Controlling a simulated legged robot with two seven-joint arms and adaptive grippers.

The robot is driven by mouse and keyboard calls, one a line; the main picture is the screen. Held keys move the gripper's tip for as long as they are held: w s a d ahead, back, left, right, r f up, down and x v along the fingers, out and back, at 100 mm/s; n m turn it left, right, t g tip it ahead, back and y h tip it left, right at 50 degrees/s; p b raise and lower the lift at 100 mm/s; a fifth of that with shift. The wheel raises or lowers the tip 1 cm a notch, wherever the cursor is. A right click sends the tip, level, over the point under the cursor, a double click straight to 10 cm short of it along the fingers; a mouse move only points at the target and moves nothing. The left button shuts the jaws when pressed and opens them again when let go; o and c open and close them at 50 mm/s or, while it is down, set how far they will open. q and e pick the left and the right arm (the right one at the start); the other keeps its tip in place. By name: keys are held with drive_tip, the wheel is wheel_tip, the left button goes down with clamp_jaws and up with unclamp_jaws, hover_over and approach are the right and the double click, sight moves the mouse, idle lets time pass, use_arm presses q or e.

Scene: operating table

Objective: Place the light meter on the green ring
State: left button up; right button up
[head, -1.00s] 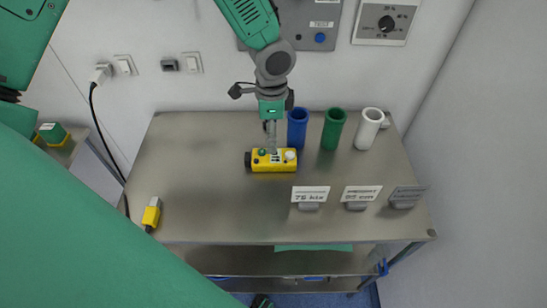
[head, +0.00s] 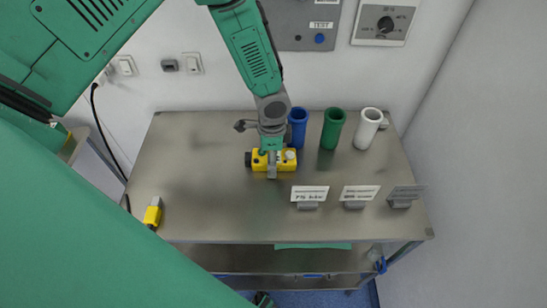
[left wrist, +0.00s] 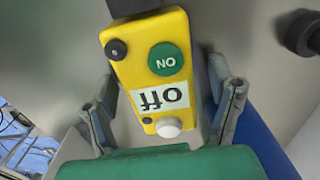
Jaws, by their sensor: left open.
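A yellow box (head: 289,157) lies on the steel table; I take it for the light meter. The left wrist view shows the box (left wrist: 178,80) with a green ON button, an "off" label, a white knob and a small black knob. My left gripper (head: 271,170) is over the box and partly hides it. In the left wrist view its open fingers (left wrist: 168,95) stand on either side of the box, apart from it. A green tube with a ring-like rim (head: 333,128) stands right of the box. My right gripper is not in view.
A blue tube (head: 298,128) stands close behind the box, and a white tube (head: 368,128) is at the right. Several label stands (head: 309,196) line the right front. A small yellow device (head: 153,213) lies front left. The table's left half (head: 190,165) is mostly clear.

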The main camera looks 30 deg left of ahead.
use_arm(q)
drive_tip(key=c, duration=1.6)
drive_tip(key=shift+o, duration=0.2)
drive_tip(key=shift+r, duration=0.15)
wheel_tip(320, 180, up, 18)
drive_tip(key=b, duration=0.1)
drive_tip(key=shift+s+f, duration=0.1)
drive_tip(key=shift+f, duration=0.1)
